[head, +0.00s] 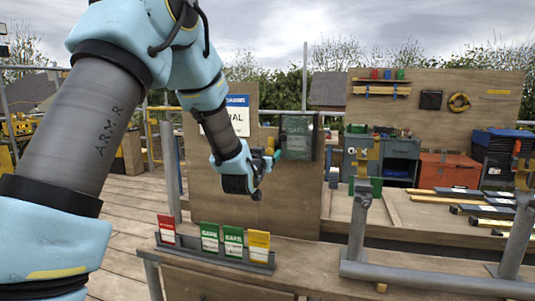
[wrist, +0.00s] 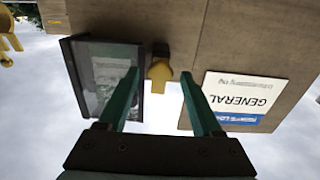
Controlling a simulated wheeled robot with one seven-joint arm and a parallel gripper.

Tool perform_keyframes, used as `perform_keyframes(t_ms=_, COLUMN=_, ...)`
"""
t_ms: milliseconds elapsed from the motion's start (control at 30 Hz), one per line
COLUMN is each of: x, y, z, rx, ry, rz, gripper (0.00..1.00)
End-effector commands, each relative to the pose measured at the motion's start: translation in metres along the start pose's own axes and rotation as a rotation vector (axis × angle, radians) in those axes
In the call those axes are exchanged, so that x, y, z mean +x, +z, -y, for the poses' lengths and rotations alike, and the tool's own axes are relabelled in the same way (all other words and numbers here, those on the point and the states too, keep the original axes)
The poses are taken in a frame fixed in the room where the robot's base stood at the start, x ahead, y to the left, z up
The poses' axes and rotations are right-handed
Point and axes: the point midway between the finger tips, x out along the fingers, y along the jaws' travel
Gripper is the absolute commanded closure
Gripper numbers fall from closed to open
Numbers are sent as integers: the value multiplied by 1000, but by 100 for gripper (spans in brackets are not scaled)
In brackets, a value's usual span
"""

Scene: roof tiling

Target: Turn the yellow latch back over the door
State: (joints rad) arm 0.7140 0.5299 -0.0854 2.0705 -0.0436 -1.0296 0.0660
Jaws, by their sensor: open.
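The yellow latch (wrist: 159,70) is mounted on the wooden board, beside the edge of the dark-framed door (wrist: 105,79) and apart from its pane. In the upside-down wrist view its wide end points down the picture. In the head view the latch (head: 270,145) shows small, left of the grey-green door (head: 298,137). My gripper (wrist: 159,78) is open, its two teal fingers to either side of the latch in the picture; I see no contact. The left finger overlaps the door in view. In the head view my gripper (head: 267,160) is just in front of the board, partly hiding the latch area.
A white and blue GENERAL sign (wrist: 237,100) is on the board on the other side of the latch. Below in the head view, a rack (head: 215,255) holds several coloured cards. A grey pipe frame (head: 430,279) stands on the bench at right.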

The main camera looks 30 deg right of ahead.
Motion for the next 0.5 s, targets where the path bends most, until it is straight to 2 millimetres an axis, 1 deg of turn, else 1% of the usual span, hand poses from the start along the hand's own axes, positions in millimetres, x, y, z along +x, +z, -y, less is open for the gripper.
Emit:
perform_keyframes(t_ms=33, x=0, y=0, z=0, rx=0, ry=0, rz=0, gripper=34)
perform_keyframes(t_ms=67, x=0, y=0, z=0, rx=0, ry=0, rz=0, gripper=36)
perform_keyframes(t_ms=500, x=0, y=0, z=0, rx=0, ry=0, rz=-1, gripper=85)
